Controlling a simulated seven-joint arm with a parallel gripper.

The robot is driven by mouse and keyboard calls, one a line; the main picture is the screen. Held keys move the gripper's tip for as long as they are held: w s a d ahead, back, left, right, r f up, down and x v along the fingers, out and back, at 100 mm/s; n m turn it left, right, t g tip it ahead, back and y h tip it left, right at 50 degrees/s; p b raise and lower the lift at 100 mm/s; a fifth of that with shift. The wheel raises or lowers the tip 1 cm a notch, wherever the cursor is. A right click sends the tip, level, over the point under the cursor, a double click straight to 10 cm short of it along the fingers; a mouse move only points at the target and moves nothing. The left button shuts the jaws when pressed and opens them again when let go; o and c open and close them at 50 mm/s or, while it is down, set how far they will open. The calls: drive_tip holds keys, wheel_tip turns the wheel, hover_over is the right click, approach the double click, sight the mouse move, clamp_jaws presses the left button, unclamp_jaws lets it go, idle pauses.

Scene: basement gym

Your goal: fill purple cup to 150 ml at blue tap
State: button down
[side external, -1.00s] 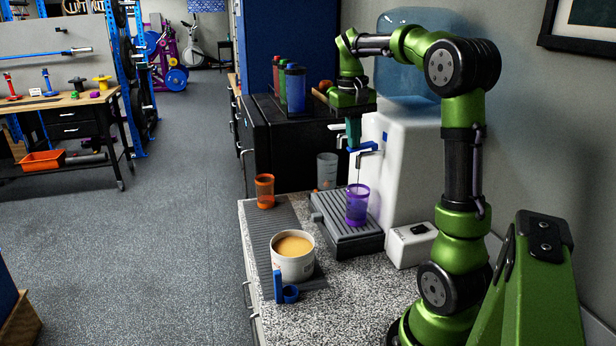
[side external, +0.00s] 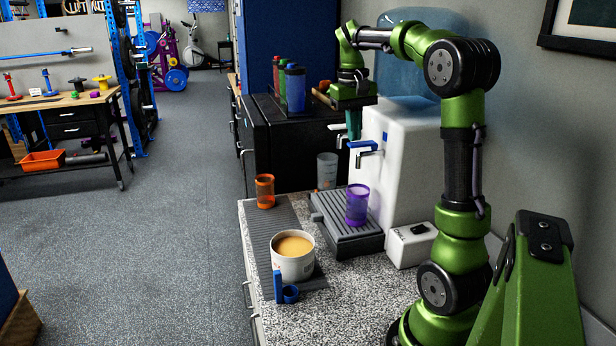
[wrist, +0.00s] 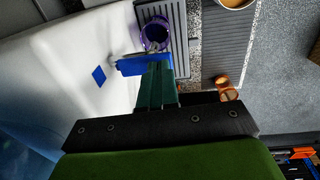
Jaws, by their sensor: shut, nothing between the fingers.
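The purple cup (side external: 357,205) stands upright on the grey drip tray (side external: 345,240), below the spout of the blue tap (side external: 364,146). No stream shows between spout and cup. I cannot read the water level or any 150 ml mark. The wrist view looks down into the cup (wrist: 156,36), with the blue lever (wrist: 130,65) nearer to me. My gripper (side external: 354,137) is shut and empty, its green fingers pointing down just above and beside the lever. The fingertips (wrist: 156,68) overlap the lever's end in the wrist view; I cannot tell whether they touch.
The white dispenser (side external: 400,150) carries a large water bottle. An orange cup (side external: 264,191), a clear cup (side external: 327,171) and a white tub (side external: 293,258) of tan contents stand around the tray. A white box (side external: 411,244) sits right of it. Open counter lies in front.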

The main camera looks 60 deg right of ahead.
wheel_tip(320, 180, up, 14)
idle(0.6)
